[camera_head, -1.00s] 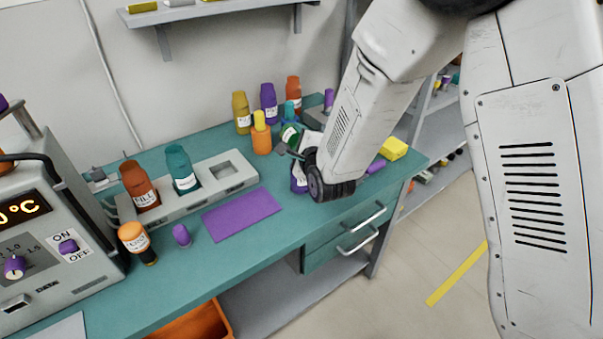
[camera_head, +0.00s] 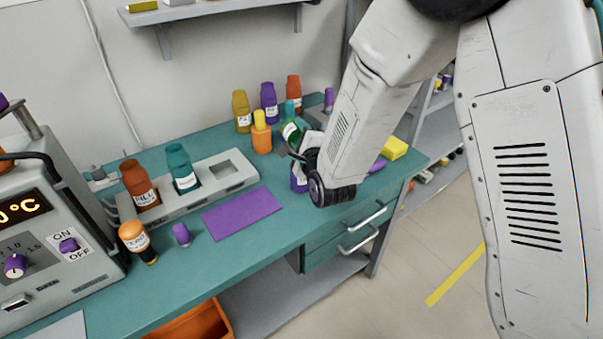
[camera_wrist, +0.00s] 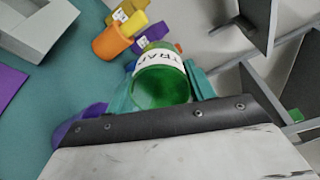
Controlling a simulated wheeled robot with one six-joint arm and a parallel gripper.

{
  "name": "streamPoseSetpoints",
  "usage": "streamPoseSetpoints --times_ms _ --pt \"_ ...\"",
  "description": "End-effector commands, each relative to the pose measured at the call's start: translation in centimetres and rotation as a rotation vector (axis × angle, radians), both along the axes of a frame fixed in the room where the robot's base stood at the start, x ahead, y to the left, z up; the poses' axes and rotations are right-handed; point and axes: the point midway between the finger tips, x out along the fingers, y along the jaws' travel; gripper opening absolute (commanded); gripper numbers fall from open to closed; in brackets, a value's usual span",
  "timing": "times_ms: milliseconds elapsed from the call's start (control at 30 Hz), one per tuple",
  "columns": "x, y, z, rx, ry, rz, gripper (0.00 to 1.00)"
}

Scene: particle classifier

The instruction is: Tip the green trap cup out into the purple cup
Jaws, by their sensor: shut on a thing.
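The green trap cup (camera_head: 290,132) has a white label and is held tilted in my gripper (camera_head: 299,150) above the right part of the teal bench. In the wrist view the green trap cup (camera_wrist: 160,87) sits between the two teal fingers of my gripper (camera_wrist: 163,84), with its round green end facing the camera. The purple cup (camera_head: 298,183) stands on the bench just below my gripper, partly hidden by my wrist. The purple cup (camera_wrist: 75,127) also shows at lower left in the wrist view, mostly hidden behind my gripper. I cannot see any contents moving.
An orange bottle with a yellow top (camera_head: 261,138) stands close left of the green cup. Yellow, purple and red bottles stand behind. A grey rack (camera_head: 215,187) holds a red and a teal bottle, with one empty slot. A purple mat (camera_head: 242,213) lies clear.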

Motion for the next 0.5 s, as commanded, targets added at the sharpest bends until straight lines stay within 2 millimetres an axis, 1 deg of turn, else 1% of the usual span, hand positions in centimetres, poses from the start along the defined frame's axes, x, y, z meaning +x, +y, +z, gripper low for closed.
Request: streamPoseSetpoints --times_ms 500 --pt "-0.14 0.15 0.55 0.019 -0.053 0.002 0.3"
